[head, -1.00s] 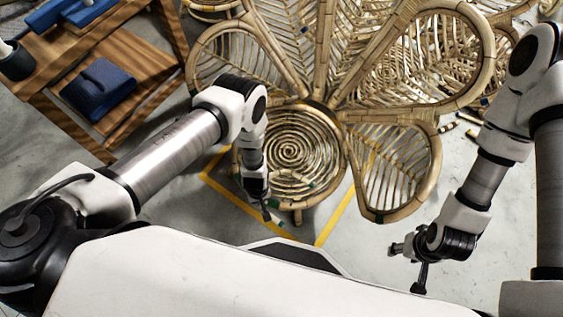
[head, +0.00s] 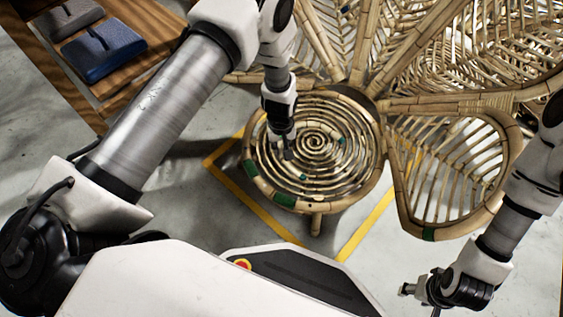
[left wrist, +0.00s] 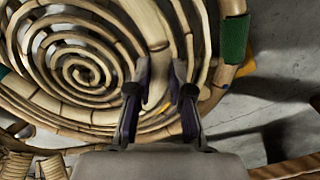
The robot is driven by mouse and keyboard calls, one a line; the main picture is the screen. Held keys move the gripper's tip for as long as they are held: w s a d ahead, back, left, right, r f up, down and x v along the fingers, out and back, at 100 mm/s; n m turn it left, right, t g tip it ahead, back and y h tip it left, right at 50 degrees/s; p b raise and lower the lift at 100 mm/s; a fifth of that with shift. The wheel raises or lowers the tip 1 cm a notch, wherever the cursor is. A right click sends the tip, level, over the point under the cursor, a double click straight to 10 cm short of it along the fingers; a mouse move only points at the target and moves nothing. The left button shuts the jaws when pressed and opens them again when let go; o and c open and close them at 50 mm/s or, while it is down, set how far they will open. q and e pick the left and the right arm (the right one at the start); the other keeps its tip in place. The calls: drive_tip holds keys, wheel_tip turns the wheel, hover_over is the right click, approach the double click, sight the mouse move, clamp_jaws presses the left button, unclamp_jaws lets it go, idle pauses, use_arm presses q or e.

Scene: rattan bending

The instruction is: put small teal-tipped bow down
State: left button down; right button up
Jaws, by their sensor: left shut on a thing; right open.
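The small teal-tipped bow (head: 341,141) appears over the round spiral seat of the rattan chair (head: 371,165); small teal spots show there, but most of the bow blends into the coils. My left gripper (head: 288,152) points down over the seat and is shut on the bow. In the left wrist view, a curved rattan piece (left wrist: 146,20) runs down between the two dark fingers (left wrist: 159,95). I cannot tell whether the bow touches the seat. My right gripper (head: 422,294) is open and empty at lower right, away from the chair.
Rattan petal panels (head: 450,180) fan out behind and right of the seat. Yellow tape (head: 265,222) marks the floor around the chair. Open floor lies in front.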

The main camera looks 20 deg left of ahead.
use_arm(q)
drive_tip(key=shift+w+f, duration=0.25)
drive_tip(key=shift+f, duration=0.05)
wheel_tip(320, 180, down, 3)
drive_tip(key=b, duration=0.3)
drive_tip(key=shift+f+b, duration=0.1)
drive_tip(key=shift+b, duration=0.2)
drive_tip(key=shift+r, duration=0.25)
drive_tip(key=shift+f, duration=0.2)
drive_tip(key=c, duration=1.1)
unclamp_jaws()
drive_tip(key=shift+o, duration=0.2)
use_arm(e)
wheel_tip(320, 180, down, 4)
drive_tip(key=shift+w+r, duration=0.1)
